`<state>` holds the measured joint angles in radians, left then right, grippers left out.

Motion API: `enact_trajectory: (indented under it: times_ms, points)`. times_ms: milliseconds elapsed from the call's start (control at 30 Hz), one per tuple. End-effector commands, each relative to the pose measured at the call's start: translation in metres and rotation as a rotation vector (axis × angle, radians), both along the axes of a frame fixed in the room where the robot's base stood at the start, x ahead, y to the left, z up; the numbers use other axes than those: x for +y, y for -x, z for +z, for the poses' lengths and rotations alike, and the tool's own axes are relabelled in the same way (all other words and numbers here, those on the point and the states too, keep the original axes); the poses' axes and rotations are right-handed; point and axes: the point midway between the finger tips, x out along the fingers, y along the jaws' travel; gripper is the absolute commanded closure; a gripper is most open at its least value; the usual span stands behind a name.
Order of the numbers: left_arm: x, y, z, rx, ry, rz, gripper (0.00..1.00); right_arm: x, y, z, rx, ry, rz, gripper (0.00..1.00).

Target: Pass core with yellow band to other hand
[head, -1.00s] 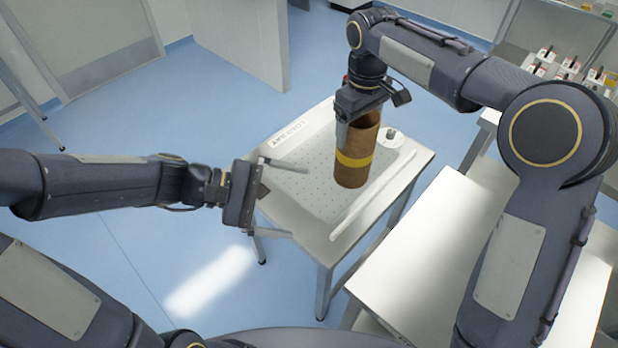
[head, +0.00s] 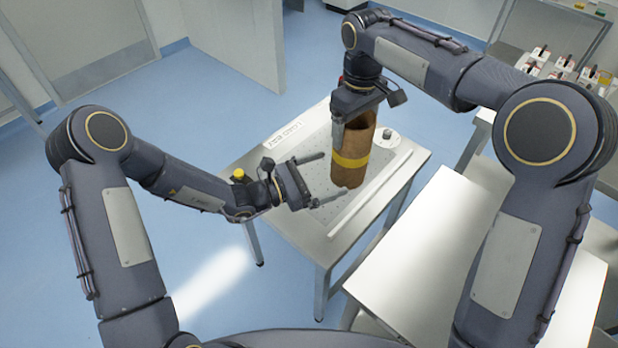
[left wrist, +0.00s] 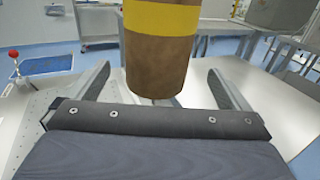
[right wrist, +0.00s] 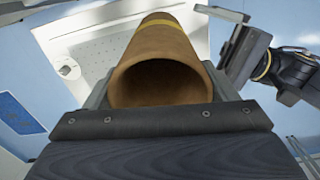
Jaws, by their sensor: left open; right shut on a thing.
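The core, a brown hollow tube (head: 357,172) with a yellow band, hangs upright over the perforated table. My right gripper (head: 357,108) is shut on its top end from above. In the right wrist view the open end of the core (right wrist: 162,80) faces the camera between the fingers. My left gripper (head: 322,178) is open, lying level to the left of the core, its fingers pointing at the lower part. In the left wrist view the core's lower end (left wrist: 158,65) and yellow band stand ahead, between and beyond the two open fingers. The left fingers do not appear to touch it.
The perforated table (head: 400,192) lies below, with a raised white bar (head: 370,193) along its right side and a small round knob (head: 388,136) behind the core. A white table (head: 440,255) stands at right. A shelf with small items (head: 565,65) is at far right.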

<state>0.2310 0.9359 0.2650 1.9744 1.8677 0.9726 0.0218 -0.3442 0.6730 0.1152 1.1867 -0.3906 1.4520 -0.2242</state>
Motion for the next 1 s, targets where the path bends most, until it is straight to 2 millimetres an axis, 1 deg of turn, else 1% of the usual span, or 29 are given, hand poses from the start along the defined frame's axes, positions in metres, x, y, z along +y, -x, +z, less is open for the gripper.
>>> enact_trajectory:
  times_ms: [33, 200, 400, 567, 800, 833, 1000]
  points:
    - [-0.011, -0.003, 0.000, 0.000, 0.001, -0.005, 0.00, 0.000, 0.000, 0.000, -0.001, -0.001, 0.000, 0.62]
    - [-0.039, -0.017, 0.001, -0.001, 0.002, -0.004, 0.00, 0.000, 0.000, 0.000, -0.001, -0.001, 0.000, 0.62]
    - [-0.060, -0.028, 0.000, 0.000, 0.001, -0.002, 0.00, 0.000, 0.000, 0.000, -0.001, -0.001, 0.000, 0.62]
    - [-0.067, -0.031, 0.000, 0.001, 0.000, -0.001, 0.00, 0.000, 0.000, 0.000, -0.001, -0.001, 0.000, 0.62]
    - [-0.067, -0.031, 0.000, 0.000, 0.000, -0.001, 0.00, 0.000, 0.000, 0.000, -0.001, -0.001, 0.000, 0.62]
    - [-0.067, -0.031, 0.000, 0.000, 0.000, -0.001, 0.01, 0.000, 0.000, 0.000, -0.001, -0.001, 0.000, 0.62]
    - [-0.067, -0.031, 0.000, 0.000, 0.000, -0.001, 0.24, 0.000, 0.000, 0.000, -0.001, -0.001, 0.000, 0.62]
